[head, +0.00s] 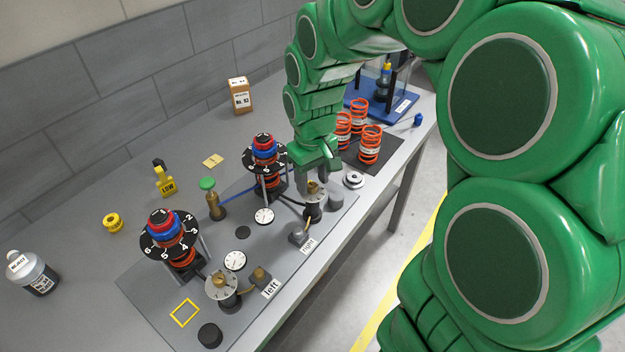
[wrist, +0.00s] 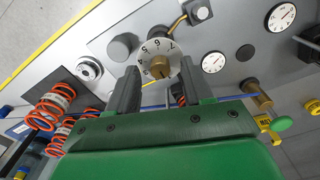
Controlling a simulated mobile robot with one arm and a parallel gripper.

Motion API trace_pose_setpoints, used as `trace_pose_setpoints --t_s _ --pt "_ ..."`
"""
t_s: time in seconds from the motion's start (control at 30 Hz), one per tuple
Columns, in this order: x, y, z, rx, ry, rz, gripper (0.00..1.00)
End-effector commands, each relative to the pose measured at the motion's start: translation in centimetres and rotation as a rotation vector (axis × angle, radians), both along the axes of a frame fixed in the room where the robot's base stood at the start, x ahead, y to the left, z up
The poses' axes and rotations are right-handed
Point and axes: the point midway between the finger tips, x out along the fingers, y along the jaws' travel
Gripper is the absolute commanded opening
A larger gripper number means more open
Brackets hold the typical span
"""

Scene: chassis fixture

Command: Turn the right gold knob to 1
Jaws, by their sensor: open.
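The right gold knob (head: 315,189) sits on a pale round dial at the right station, partly hidden by my gripper in the head view. In the wrist view the gold knob (wrist: 160,69) shows end-on at the centre of its numbered dial (wrist: 153,48); the digits are small and partly hidden, and I cannot read its setting surely. My gripper (head: 319,181) is open just above the knob. In the wrist view my gripper's two dark fingers (wrist: 159,70) stand on either side of the knob, with gaps visible; I cannot tell how deep they reach.
The left knob's dial (head: 221,286) is nearer the front. A spring tower (head: 266,160) stands behind my gripper, a white gauge (head: 264,216) to its left. Orange springs (head: 369,146) stand on a dark mat to the right.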

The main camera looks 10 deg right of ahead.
Motion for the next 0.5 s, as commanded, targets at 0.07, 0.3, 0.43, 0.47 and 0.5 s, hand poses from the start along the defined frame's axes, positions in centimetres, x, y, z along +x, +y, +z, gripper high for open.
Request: trace_pose_setpoints --t_s 0.07,0.3,0.43,0.47,0.5 --pt "0.1 0.0 1.0 0.001 -0.004 0.0 0.5" --pt "0.1 0.1 4.4 0.001 -0.004 0.001 0.5" --pt "0.1 0.0 6.1 0.0 -0.003 0.0 0.5" --pt "0.1 0.0 6.3 0.0 -0.002 0.0 0.5" --pt "0.1 0.0 6.5 0.001 -0.002 0.0 0.5"
